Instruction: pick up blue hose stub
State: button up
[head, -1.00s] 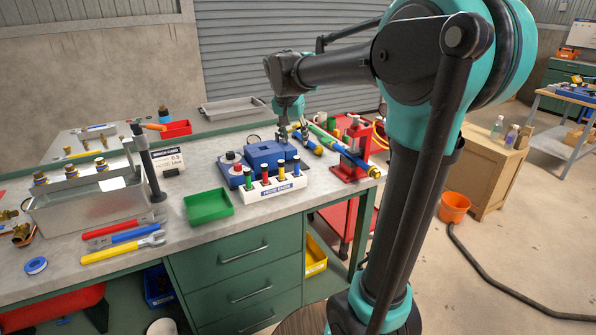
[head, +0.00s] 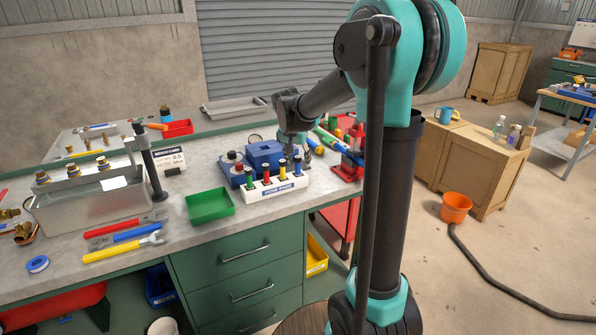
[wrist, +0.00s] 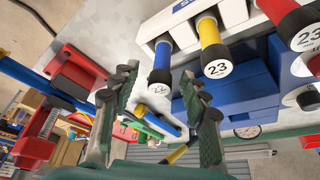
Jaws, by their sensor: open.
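The blue hose stub (head: 297,166) stands at the right end of the white hose-ends rack (head: 262,193), beside yellow, red and green stubs. In the wrist view the blue stub (wrist: 162,58) shows its white numbered end and appears between my two fingertips. My gripper (wrist: 158,82) is open, with a gap on both sides of the stub in the picture. I cannot tell how far the fingertips are from it in depth. In the head view my gripper (head: 307,148) is just behind the blue stub and partly hidden.
The yellow stub (wrist: 210,38) is close beside the blue one. A blue block-shaped fixture (head: 264,153) stands behind the rack. A red stand (head: 347,168) and long blue and green hoses are to the right. A green tray (head: 209,205) lies left on the bench.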

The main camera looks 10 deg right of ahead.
jog(key=shift+c, duration=0.2)
grip_shut()
jog(key=shift+r, duration=0.15)
